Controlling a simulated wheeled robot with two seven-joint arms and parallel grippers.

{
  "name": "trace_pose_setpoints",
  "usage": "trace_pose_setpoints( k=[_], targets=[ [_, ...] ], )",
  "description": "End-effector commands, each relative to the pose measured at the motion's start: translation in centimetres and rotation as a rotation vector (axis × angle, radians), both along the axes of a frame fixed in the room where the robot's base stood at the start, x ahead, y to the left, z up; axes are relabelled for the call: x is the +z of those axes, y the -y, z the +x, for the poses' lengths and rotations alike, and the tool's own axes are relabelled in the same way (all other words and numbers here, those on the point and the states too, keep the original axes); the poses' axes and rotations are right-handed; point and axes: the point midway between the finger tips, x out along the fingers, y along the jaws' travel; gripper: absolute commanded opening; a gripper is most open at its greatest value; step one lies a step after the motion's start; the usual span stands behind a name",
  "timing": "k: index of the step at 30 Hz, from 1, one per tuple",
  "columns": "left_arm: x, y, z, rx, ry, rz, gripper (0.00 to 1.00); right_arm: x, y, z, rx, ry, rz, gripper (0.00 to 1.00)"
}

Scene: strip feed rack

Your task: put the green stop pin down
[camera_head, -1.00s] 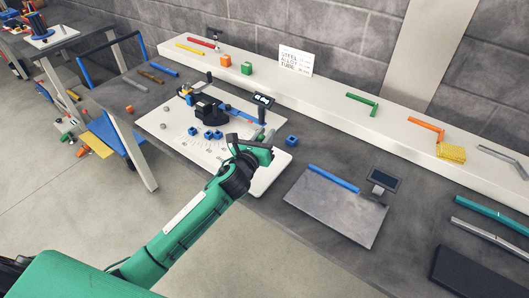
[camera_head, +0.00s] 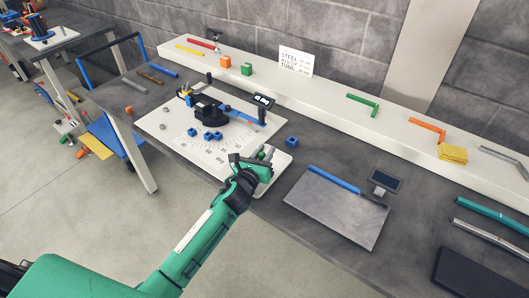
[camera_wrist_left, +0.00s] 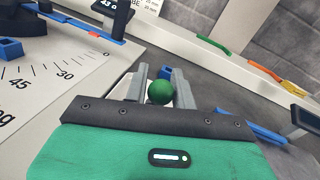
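The green stop pin shows in the left wrist view as a round green head (camera_wrist_left: 160,92) between the two grey fingers, touching or nearly touching both; the rest of it is hidden. My left gripper (camera_head: 265,153) appears shut on the pin, above the right front part of the white board (camera_head: 190,146). The gripper also shows in the wrist view (camera_wrist_left: 160,84). From the head view I cannot tell how far the pin is above the board. My right gripper is not in view.
A black device with a blue arm (camera_head: 208,108) and a small display (camera_head: 263,101) stands on the board. Blue blocks (camera_head: 292,141) are close by. A grey plate (camera_head: 335,210) with a blue strip (camera_head: 334,179) lies to the right. Bare dark bench lies between board and plate.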

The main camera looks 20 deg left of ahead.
Motion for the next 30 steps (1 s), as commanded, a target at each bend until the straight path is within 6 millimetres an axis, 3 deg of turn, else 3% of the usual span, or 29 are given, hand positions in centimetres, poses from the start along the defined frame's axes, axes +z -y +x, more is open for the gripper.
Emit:
trace_pose_setpoints(
  k=[3,14,30],
  targets=[
    [0.0,0.0,0.0,0.000,0.000,0.000,0.44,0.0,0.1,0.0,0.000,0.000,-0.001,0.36],
    [0.7,0.0,0.0,0.000,0.001,-0.001,0.44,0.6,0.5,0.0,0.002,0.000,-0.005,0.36],
    [0.2,-1.5,-9.6,0.001,-0.001,0.000,0.44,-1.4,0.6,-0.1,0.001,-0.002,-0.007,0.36]
  ],
)
